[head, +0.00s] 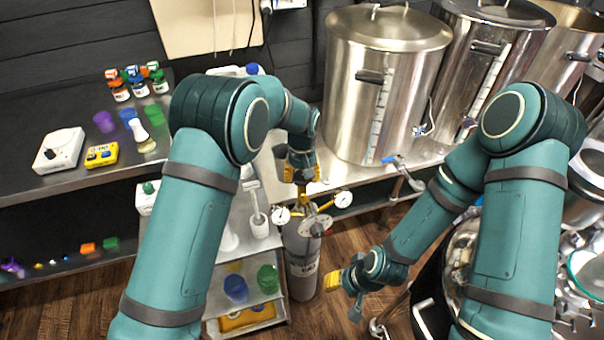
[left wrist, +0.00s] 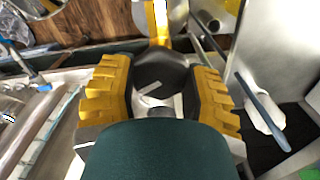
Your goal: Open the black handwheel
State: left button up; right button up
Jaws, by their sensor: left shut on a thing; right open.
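The black handwheel (left wrist: 165,72) shows in the left wrist view between the yellow-padded fingers of my left gripper (left wrist: 165,95), which is shut on it. A pale mark shows on its face, and a brass valve stem (left wrist: 159,22) extends beyond it. In the head view my left gripper (head: 299,168) points down over the brass valve on top of a grey gas cylinder (head: 301,262); its fingers hide the handwheel there. My right gripper (head: 344,296) is open and empty, low to the right of the cylinder.
Two dial gauges (head: 343,199) (head: 281,215) flank the valve. A metal rack (head: 238,325) with cups stands close left of the cylinder. Large steel kettles (head: 382,85) stand on the bench behind. Wood floor is open around the cylinder's foot.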

aim_at(302, 176)
pick_arm(q)
jog(key=n, duration=0.3)
jog(key=shift+s+f+n+p, duration=0.15)
jog(key=shift+n+p, duration=0.2)
jog(key=shift+n, duration=0.05)
jog(key=shift+n+p, duration=0.4)
jog(key=shift+n, duration=1.5)
jog(key=o, duration=1.3)
notch_tip(302, 176, up, 12)
